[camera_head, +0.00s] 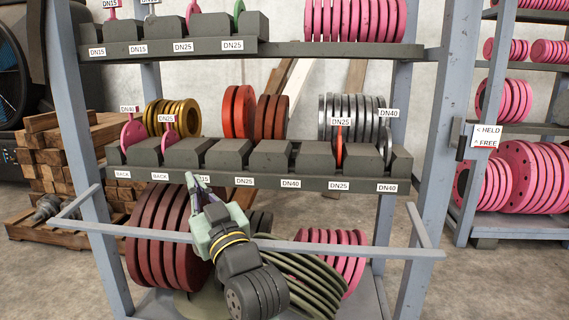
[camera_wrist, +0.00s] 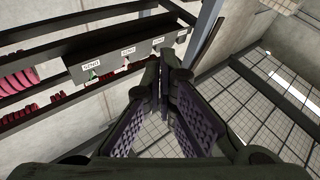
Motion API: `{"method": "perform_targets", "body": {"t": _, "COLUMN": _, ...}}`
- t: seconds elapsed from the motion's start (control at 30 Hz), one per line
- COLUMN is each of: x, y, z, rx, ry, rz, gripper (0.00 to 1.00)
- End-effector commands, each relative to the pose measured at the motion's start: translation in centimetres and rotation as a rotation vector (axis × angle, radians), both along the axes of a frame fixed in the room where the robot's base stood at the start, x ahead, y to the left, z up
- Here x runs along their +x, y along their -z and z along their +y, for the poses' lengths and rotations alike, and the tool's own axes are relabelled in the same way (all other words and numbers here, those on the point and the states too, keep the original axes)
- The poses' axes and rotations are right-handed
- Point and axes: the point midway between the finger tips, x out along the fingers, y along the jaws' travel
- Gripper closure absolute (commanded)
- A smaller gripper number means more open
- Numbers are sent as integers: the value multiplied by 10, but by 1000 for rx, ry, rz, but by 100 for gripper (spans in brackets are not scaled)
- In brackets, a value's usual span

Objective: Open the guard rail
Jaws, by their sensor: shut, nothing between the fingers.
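The guard rail (camera_head: 330,247) is a grey bar across the front of the rack's lower bay. It stands out from the rack, with short side arms (camera_head: 420,224) running back to the uprights. My gripper (camera_head: 196,181) is raised in front of the rack, and my wrist overlaps the rail's left-middle part. The fingertips show just above the rail, before the row of grey holders. In the wrist view my gripper (camera_wrist: 170,62) has its fingers together and empty. I cannot tell whether my wrist touches the rail. The rail is not seen in the wrist view.
A sign (camera_head: 487,136) reading HELD and FREE hangs beside the right upright (camera_head: 435,140). Dark red flanges (camera_head: 150,235) and pink flanges (camera_head: 345,262) stand behind the rail. The labelled shelf (camera_head: 265,181) lies above. Timber (camera_head: 50,150) is stacked at left.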

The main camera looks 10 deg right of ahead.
Motion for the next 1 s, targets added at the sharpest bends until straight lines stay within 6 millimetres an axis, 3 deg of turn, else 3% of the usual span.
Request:
{"method": "perform_targets", "body": {"t": 0.03, "x": 7, "y": -9, "z": -57, "rx": 4, "ry": 88, "rz": 42, "gripper": 100}}
{"method": "perform_targets", "body": {"t": 0.13, "x": 0, "y": 0, "z": -155, "rx": 19, "ry": 229, "rz": 107, "gripper": 100}}
{"method": "perform_targets", "body": {"t": 0.2, "x": -16, "y": 6, "z": -221, "rx": 36, "ry": 327, "rz": 150, "gripper": 100}}
{"method": "perform_targets", "body": {"t": 0.3, "x": -54, "y": 14, "z": -303, "rx": 67, "ry": 455, "rz": 200, "gripper": 100}}
{"method": "perform_targets", "body": {"t": 0.4, "x": -97, "y": 22, "z": -362, "rx": 97, "ry": 560, "rz": 235, "gripper": 100}}
{"method": "perform_targets", "body": {"t": 0.5, "x": -133, "y": 29, "z": -399, "rx": 122, "ry": 633, "rz": 258, "gripper": 100}}
{"method": "perform_targets", "body": {"t": 0.67, "x": -159, "y": 36, "z": -423, "rx": 141, "ry": 684, "rz": 270, "gripper": 100}}
{"method": "perform_targets", "body": {"t": 0.83, "x": -147, "y": 35, "z": -429, "rx": 143, "ry": 684, "rz": 269, "gripper": 100}}
{"method": "perform_targets", "body": {"t": 1.0, "x": -114, "y": 31, "z": -439, "rx": 142, "ry": 684, "rz": 270, "gripper": 100}}
